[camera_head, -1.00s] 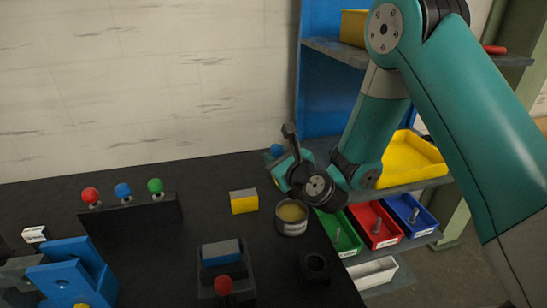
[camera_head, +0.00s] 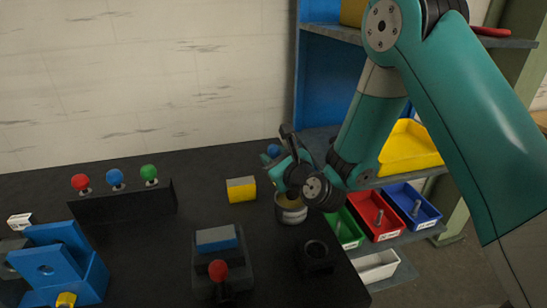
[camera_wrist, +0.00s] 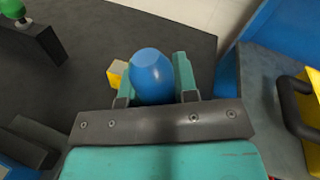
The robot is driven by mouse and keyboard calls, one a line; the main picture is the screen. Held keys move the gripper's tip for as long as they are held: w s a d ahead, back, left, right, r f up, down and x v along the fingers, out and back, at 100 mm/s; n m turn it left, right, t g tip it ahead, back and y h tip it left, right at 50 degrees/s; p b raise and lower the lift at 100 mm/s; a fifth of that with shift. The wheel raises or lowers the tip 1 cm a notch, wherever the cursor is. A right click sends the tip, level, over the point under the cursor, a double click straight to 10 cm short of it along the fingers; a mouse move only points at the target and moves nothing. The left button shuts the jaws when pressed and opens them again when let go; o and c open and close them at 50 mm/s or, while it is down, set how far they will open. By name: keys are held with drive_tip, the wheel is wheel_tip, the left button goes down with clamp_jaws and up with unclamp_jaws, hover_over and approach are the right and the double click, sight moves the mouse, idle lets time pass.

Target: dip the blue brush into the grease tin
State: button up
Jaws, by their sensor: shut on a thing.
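My gripper (camera_head: 284,160) is shut on the blue brush (camera_head: 273,150). The brush's rounded blue handle end also shows between the two teal fingers in the wrist view (camera_wrist: 151,76). The grease tin (camera_head: 292,215) is a small round tin with a pale label, standing near the right edge of the black bench.
A yellow and grey block (camera_head: 241,190) lies just left of the tin. A black holder with a round hole (camera_head: 317,254) stands in front of it. A red-knobbed fixture (camera_head: 218,270) is nearer. Green (camera_head: 348,230), red and blue bins sit right of the bench.

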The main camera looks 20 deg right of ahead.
drive_tip(key=shift+f+b, duration=0.65)
drive_tip(key=shift+f, duration=0.05)
idle(1.5)
wheel_tip(320, 180, up, 7)
drive_tip(key=p, duration=0.7)
idle(0.5)
